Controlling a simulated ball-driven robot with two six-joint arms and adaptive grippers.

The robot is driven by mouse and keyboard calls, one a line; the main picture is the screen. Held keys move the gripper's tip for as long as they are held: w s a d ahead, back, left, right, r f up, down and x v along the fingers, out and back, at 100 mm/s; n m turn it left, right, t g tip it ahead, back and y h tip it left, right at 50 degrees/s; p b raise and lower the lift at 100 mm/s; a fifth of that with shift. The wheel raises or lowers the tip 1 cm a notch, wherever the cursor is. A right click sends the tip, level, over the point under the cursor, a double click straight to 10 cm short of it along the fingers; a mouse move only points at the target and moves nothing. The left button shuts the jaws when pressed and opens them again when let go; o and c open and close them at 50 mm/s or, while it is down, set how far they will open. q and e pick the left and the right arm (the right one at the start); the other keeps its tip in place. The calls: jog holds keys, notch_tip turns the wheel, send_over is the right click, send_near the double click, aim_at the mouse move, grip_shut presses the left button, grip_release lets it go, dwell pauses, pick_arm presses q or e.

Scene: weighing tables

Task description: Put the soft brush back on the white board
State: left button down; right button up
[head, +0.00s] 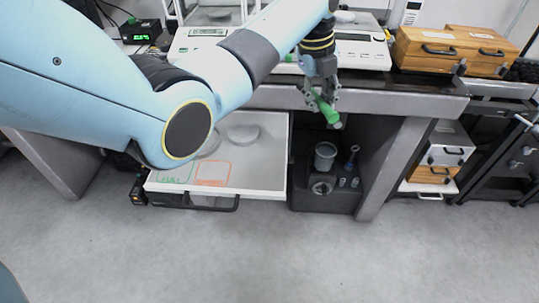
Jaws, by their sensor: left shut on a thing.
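My left gripper (318,92) is shut on a green rod-like thing with a pale end, which looks like the soft brush (327,110). It is held tilted, in front of the table's front edge and above the dark recess. The white board (262,178) is pulled out below the tabletop, left of the gripper. It bears a green outline and an orange outline near its front, and pale round dishes (243,133) further back. My left arm hides part of the board. The brush is apart from the board. My right gripper is not in view.
A balance (362,50) and wooden boxes (455,48) are on the table. The floor in front is clear.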

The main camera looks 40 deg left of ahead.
pick_arm(q)
jog(key=shift+s+a+f+m, duration=0.2)
jog(key=shift+a+f+m, duration=0.05)
jog(key=shift+a+m, duration=0.05)
jog(key=p, duration=0.2)
send_over(274, 161)
jog(key=f, duration=0.6)
jog(key=shift+s+a+f, duration=0.2)
jog(key=shift+s+f+b, duration=0.1)
jog(key=shift+f+b, duration=0.2)
jog(key=shift+f, duration=0.1)
notch_tip(274, 161, down, 4)
jog(key=shift+r+b, duration=0.25)
jog(key=shift+b, duration=0.05)
jog(key=shift+f, duration=0.55)
